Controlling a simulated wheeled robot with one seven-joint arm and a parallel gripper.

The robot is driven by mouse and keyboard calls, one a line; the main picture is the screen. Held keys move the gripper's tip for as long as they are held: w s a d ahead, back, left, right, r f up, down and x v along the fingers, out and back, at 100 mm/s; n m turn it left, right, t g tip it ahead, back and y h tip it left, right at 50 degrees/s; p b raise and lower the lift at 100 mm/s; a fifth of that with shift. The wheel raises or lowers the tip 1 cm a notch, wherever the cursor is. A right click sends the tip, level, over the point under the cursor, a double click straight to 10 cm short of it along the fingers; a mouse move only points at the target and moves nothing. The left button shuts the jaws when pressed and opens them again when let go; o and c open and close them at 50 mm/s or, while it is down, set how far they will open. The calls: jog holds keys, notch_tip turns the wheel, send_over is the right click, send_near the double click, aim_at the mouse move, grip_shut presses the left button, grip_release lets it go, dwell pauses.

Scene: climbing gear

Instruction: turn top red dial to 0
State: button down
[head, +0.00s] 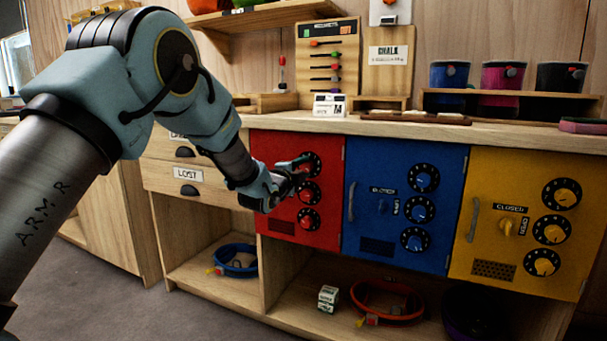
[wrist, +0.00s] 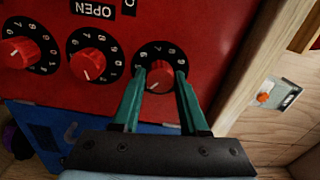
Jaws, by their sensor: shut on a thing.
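The red door (head: 328,222) carries three red dials on black numbered plates, one above another. My gripper (head: 299,170) reaches the top red dial (head: 312,167). In the wrist view the picture is turned, and the top red dial (wrist: 160,77) is the rightmost one. The teal fingers of my gripper (wrist: 160,84) are shut on its knob, one on each side. The dial's numbers partly show, but I cannot tell its exact setting. The middle red dial (wrist: 88,63) and bottom red dial (wrist: 19,52) are clear of the fingers.
A blue door (head: 372,228) and a yellow door (head: 517,262) with similar dials stand to the right. The wooden counter (head: 400,127) overhangs just above the red door. A drawer marked LOST (head: 212,178) is at the left. Open shelves lie below.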

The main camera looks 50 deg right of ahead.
jog(key=n+b, duration=0.1)
jog(key=n, duration=0.5)
jog(key=n+b, duration=0.1)
jog(key=n, duration=0.5)
jog(key=shift+n, duration=0.4)
jog(key=n, duration=0.6)
jog(key=shift+f, duration=0.1)
jog(key=n, duration=0.6)
jog(key=shift+n+b, duration=0.3)
jog(key=shift+c, duration=2.2)
grip_release()
